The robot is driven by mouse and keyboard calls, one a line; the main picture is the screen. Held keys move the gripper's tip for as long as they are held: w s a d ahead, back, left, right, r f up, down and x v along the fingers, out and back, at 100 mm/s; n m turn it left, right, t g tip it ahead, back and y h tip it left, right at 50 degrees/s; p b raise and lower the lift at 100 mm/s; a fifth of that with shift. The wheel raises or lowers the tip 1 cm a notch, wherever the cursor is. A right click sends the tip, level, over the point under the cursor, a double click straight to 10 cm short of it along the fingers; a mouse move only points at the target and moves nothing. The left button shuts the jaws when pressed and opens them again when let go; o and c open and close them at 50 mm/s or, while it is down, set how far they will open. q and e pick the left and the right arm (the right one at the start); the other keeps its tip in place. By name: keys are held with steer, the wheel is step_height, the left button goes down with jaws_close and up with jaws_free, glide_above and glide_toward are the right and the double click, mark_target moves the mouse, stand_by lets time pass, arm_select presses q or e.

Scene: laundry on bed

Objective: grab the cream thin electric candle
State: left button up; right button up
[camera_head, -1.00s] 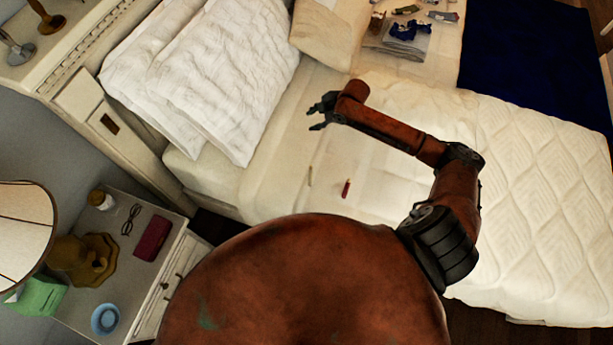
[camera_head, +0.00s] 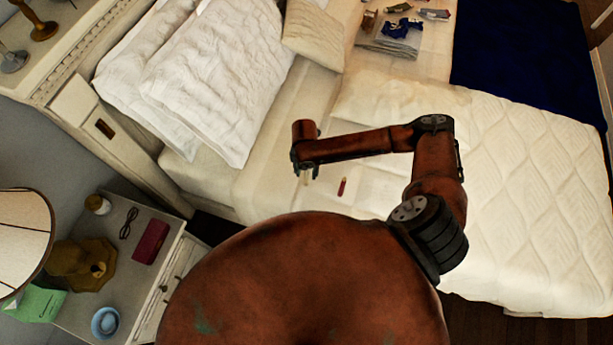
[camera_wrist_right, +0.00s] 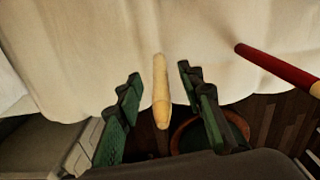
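The cream thin electric candle (camera_wrist_right: 161,90) lies on the bed sheet. In the right wrist view it runs lengthwise between the two fingers of my right gripper (camera_wrist_right: 158,88), with a gap on both sides. The fingers are apart and hold nothing. In the head view my right gripper (camera_head: 306,170) is over the bed's near side, and the candle (camera_head: 306,178) shows only in part beneath it. A red candle-like stick (camera_head: 342,187) lies to the right; it also shows in the right wrist view (camera_wrist_right: 280,69). My left gripper is not in view.
White pillows (camera_head: 210,85) lie at the head of the bed. Folded clothes (camera_head: 395,38) lie farther back. A nightstand (camera_head: 165,225) with glasses, a dark red case and a lamp stands at left. The sheet around the candle is mostly clear.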

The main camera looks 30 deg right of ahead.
step_height(320, 180, down, 2)
steer(key=shift+f, duration=0.15)
steer(key=shift+c, duration=0.5)
jaws_close()
